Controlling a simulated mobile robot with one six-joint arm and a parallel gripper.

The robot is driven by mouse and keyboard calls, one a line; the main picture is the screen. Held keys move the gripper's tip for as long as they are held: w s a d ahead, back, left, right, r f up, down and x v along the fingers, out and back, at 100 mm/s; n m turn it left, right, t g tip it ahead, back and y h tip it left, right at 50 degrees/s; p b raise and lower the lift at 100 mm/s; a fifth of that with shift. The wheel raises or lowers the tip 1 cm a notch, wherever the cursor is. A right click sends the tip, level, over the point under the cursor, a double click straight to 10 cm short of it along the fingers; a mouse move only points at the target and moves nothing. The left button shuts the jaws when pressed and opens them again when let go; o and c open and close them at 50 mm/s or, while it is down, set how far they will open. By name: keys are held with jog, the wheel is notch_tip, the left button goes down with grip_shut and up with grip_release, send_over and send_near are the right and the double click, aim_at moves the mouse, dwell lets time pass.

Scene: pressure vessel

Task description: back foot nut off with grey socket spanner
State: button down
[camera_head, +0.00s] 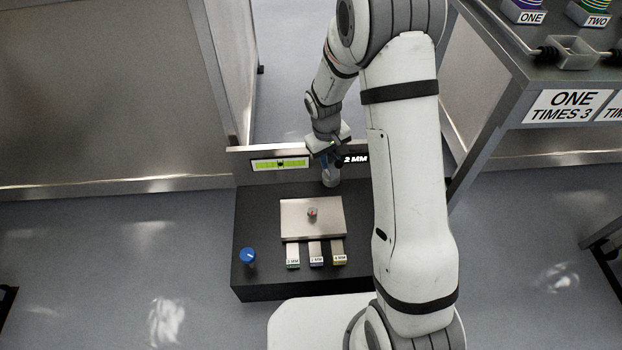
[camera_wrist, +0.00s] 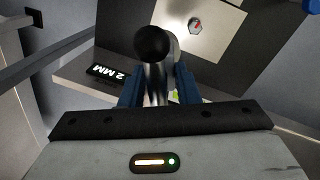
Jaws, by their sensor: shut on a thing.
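My gripper (camera_head: 328,158) is over the back right part of the black bench. In the wrist view its blue fingers (camera_wrist: 158,92) are closed on the shiny grey socket spanner (camera_wrist: 153,60), whose dark open socket end faces up in that picture. The spanner (camera_head: 331,180) hangs from the gripper in the head view; I cannot tell whether its lower end touches the bench. A small nut with a red mark (camera_head: 312,212) sits on the silver plate (camera_head: 295,228), apart from the spanner. The nut also shows in the wrist view (camera_wrist: 195,24).
The black bench (camera_head: 240,215) carries a blue-topped knob (camera_head: 248,256) at front left and several labelled MM tabs (camera_head: 316,261) before the plate. A back panel has a green level display (camera_head: 279,163) and a "2 MM" sign (camera_head: 356,158). A metal table (camera_head: 480,60) stands right.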

jog(key=s+a+f+n, duration=0.1)
jog(key=a+f+n, duration=0.3)
jog(key=f, duration=0.3)
jog(key=shift+s+a+f+y, duration=0.3)
jog(key=shift+s+a+y, duration=0.1)
jog(key=shift+a, duration=0.05)
jog(key=shift+r+p, duration=0.2)
jog(key=shift+p, duration=1.25)
jog(key=shift+d+f+b, duration=0.1)
jog(key=shift+f+b, duration=2.75)
jog(key=shift+f, duration=1.35)
